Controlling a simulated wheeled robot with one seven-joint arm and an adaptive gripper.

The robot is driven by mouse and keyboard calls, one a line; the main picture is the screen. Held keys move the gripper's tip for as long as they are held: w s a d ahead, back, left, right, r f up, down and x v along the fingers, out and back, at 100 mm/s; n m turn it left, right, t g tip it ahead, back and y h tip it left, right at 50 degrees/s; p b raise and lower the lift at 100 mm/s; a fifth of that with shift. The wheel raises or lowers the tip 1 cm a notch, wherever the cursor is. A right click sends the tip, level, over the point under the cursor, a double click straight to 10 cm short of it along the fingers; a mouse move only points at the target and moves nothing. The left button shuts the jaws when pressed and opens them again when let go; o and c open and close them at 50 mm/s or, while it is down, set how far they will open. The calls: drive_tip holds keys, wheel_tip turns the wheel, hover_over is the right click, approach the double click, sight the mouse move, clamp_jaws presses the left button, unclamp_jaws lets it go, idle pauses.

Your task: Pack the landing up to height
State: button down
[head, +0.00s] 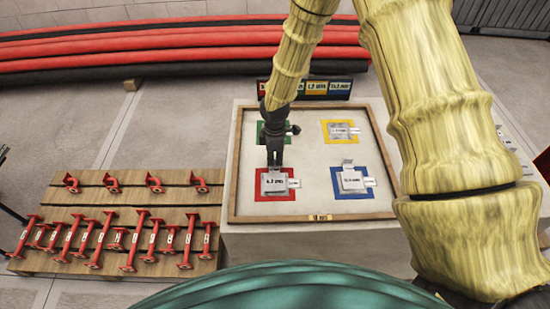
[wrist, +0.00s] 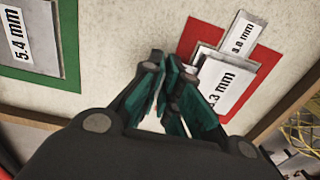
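A framed tray (head: 234,165) on a pale block bears green (head: 260,126), yellow (head: 327,125), red (head: 262,193) and blue (head: 336,189) squares. Labelled metal plates lie on the red (head: 274,187), yellow (head: 342,131) and blue (head: 350,180) squares. My gripper (head: 275,163) points down at the far edge of the red square's plates. In the wrist view its fingertips (wrist: 168,70) are close together beside the upper plate (wrist: 222,85), whose label ends in ".3 mm"; another label (wrist: 240,40) reads 3.8 mm. The fingers hide whether a plate tab is between them. The green square's label (wrist: 22,48) reads 5.4 mm.
A dark sign (head: 327,88) with coloured labels stands behind the tray. Red pipe parts (head: 130,235) lie on a wooden pallet (head: 50,197) at left. Red and black hoses (head: 150,45) run along the back.

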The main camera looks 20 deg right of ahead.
drive_tip(key=shift+f, duration=0.2)
drive_tip(key=c, duration=1.6)
unclamp_jaws()
drive_tip(key=shift+o, duration=0.2)
drive_tip(key=shift+r, duration=0.1)
wheel_tip(320, 180, up, 12)
drive_tip(key=shift+w, duration=0.15)
